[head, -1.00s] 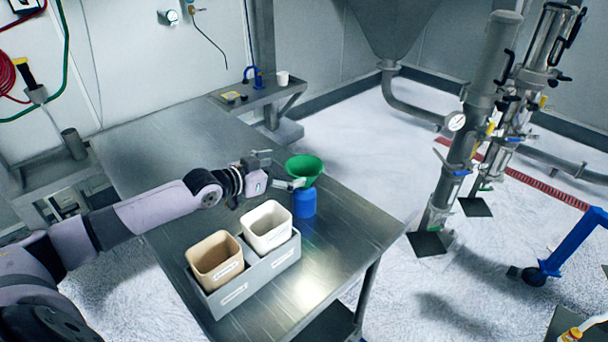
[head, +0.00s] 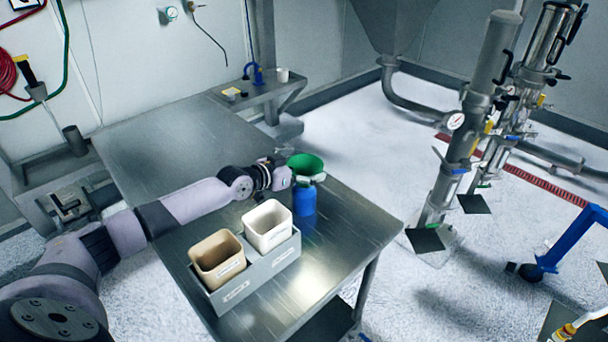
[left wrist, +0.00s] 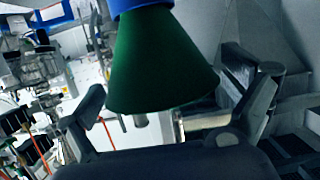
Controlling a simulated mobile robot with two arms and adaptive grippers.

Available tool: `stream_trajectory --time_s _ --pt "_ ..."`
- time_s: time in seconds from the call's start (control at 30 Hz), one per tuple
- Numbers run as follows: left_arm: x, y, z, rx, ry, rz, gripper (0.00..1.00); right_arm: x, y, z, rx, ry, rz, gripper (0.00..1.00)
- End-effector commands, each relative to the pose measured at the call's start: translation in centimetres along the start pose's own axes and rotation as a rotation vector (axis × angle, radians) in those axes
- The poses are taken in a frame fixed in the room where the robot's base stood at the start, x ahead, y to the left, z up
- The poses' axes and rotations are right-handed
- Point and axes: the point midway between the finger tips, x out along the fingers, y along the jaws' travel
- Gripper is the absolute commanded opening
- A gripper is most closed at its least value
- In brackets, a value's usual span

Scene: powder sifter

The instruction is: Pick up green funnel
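The green funnel (head: 308,163) sits upright in the top of a blue bottle (head: 304,201) on the steel table. My left gripper (head: 298,170) reaches it from the left, at the height of the funnel. In the left wrist view, the dark green cone (left wrist: 163,65) appears upside down between the two spread fingers. A gap shows on both sides of the cone, so the gripper is open around it and not closed on it. The gripper partly hides the funnel's lower part in the head view. My right gripper is not in view.
A grey tray (head: 236,295) with a tan bin (head: 217,260) and a white bin (head: 267,226) stands just in front of my left forearm. The steel table (head: 160,135) is clear towards the back left. Its right edge lies near the bottle.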

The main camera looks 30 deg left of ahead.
Motion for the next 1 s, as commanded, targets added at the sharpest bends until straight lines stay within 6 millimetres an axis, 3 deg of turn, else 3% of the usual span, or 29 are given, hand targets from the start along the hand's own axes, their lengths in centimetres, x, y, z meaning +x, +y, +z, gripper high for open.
stream_trajectory --time_s 0.7,1.0 --pt "-0.04 0.01 0.01 0.0 0.0 0.0 0.48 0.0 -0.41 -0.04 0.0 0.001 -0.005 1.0" --pt "-0.09 0.02 -0.22 0.0 0.001 0.001 0.48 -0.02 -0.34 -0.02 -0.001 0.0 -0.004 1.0"
